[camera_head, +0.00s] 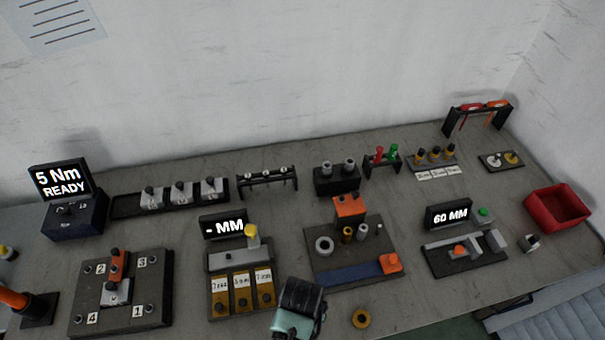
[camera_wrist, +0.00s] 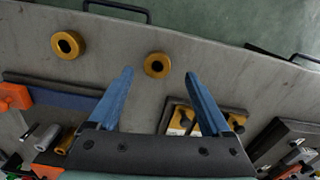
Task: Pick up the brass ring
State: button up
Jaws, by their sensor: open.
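Two brass rings lie flat on the bench near its front edge in the wrist view. One brass ring (camera_wrist: 157,65) shows between my gripper's fingertips, and another brass ring (camera_wrist: 68,45) lies to the left, outside the fingers. In the head view one brass ring (camera_head: 360,318) shows, right of my gripper; the other is hidden there, seemingly behind my gripper. My gripper (camera_wrist: 159,73) is open and empty, its two blue fingers on either side of the nearer ring in the picture. How far the fingertips are above the bench I cannot tell.
A dark fixture plate (camera_head: 322,270) with an orange block and a blue bar stands behind the rings. A block with labelled yellow slots (camera_head: 240,308) is left of my gripper. A red bin (camera_head: 557,208) stands far right. The bench around the rings is clear.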

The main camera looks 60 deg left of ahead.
jog(key=shift+w+a+f+p, duration=0.1)
jog(key=shift+w+f+p, duration=0.05)
jog(key=shift+f, duration=1.25)
jog(key=shift+w+f+p, duration=0.1)
jog(key=shift+f+p, duration=0.05)
jog(key=shift+f, duration=1.2)
grip_shut()
